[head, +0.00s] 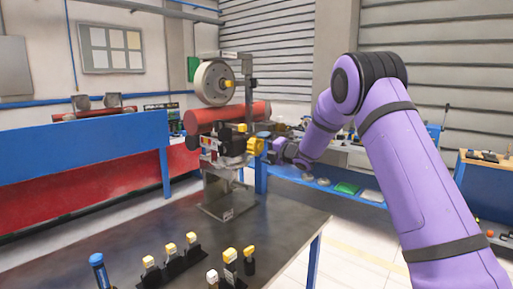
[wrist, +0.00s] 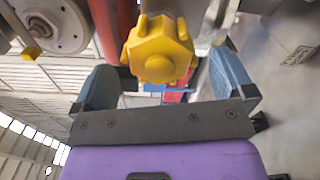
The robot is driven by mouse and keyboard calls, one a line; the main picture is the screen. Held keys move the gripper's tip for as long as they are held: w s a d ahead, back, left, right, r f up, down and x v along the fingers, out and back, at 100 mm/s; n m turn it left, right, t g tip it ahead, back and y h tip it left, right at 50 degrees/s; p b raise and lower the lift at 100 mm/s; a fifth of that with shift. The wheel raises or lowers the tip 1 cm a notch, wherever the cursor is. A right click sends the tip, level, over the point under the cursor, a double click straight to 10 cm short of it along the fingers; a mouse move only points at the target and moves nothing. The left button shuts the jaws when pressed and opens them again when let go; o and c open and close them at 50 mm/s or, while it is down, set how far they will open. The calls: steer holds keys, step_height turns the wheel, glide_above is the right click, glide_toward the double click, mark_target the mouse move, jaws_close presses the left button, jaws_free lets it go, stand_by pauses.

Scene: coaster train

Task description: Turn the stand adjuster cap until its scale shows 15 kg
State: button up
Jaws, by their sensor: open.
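The stand (head: 230,185) stands on the dark table, with a red roller and a grey wheel on it. The yellow adjuster cap (head: 256,146) sticks out of its right side, facing my gripper (head: 273,149). In the wrist view the lobed yellow cap (wrist: 160,50) lies between the two blue-grey fingers of my gripper (wrist: 164,68). The fingers are open, with a gap on each side of the cap. The scale of the cap cannot be read in either view.
Several yellow-topped tools (head: 171,251) and a blue-capped bottle (head: 99,268) stand at the front of the dark table (head: 275,225). A blue and red bench (head: 80,155) is at the left. A blue workbench (head: 372,215) is behind my arm.

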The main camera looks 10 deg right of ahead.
steer(key=v, duration=0.5)
steer(key=shift+s+d, duration=0.15)
steer(key=shift+s, duration=0.2)
steer(key=s+d+r+m+h, duration=0.2)
steer(key=s+r+m+h, duration=0.3)
steer(key=s+r+m, duration=0.2)
steer(key=s+d+r+m+h, duration=0.3)
steer(key=s+r+m+h, duration=0.2)
steer(key=s+r+m, duration=0.1)
steer(key=s+a+f+m+g, duration=0.1)
steer(key=s+m, duration=0.4)
steer(key=s, duration=0.8)
steer(key=s+a+f+m+g, duration=0.1)
steer(key=s+f+m+g, duration=0.2)
steer(key=s, duration=1.1)
steer(key=s+a+f+m+g, duration=0.2)
steer(key=s+m+g, duration=0.3)
steer(key=s, duration=0.9)
steer(key=shift+s+m+h, duration=0.2)
steer(key=shift+m+h, duration=0.1)
steer(key=shift+m, duration=0.8)
steer(key=shift+a, duration=0.1)
